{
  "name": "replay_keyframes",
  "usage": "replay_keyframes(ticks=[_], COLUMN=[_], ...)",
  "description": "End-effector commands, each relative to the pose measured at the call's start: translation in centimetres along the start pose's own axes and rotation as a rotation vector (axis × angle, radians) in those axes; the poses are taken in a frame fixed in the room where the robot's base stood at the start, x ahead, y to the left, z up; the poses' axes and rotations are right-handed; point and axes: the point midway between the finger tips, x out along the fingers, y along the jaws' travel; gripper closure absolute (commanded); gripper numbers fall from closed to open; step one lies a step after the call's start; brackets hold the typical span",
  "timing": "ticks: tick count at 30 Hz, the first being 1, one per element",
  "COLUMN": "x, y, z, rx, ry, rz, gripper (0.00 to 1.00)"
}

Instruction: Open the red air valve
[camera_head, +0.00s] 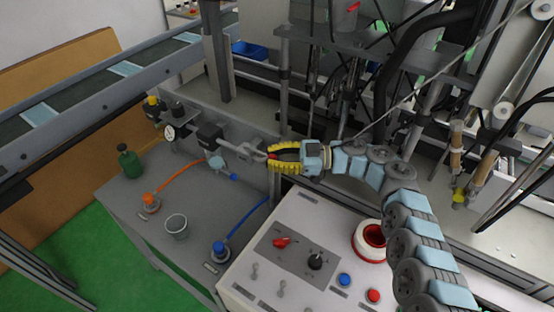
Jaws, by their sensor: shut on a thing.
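My gripper (272,157) has yellow ribbed fingers and comes in from the right on my grey and light-blue arm. It is shut on the red air valve (273,157), of which only a small red part shows between the fingertips. The fingers hide the rest of the valve, so I cannot tell its turn position. The valve sits at the right end of a grey metal air line (242,149) with a round gauge (170,133) further left.
A control panel (300,225) with a red knob, a black knob and buttons stands below the gripper. A grey bench at left holds a green bottle (130,162), a cup (176,226), and orange (178,174) and blue (249,213) hoses. Machine posts and cables crowd the area behind.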

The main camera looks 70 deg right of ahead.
Motion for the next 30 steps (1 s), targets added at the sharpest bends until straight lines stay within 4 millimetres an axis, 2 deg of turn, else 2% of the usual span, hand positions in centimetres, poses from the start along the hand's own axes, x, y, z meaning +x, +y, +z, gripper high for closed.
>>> replay_keyframes(ticks=[18, 19, 22, 30], x=[0.20, 0.20, 0.22, 0.27], y=[0.04, 0.04, 0.03, 0.00], z=[-0.08, -0.08, -0.05, -0.03], rx=[-0.001, -0.001, -0.001, 0.000], ry=[0.004, 0.004, 0.004, 0.004], rz=[-0.013, -0.012, -0.013, -0.014], gripper=[1.00, 0.74, 0.46, 0.46])
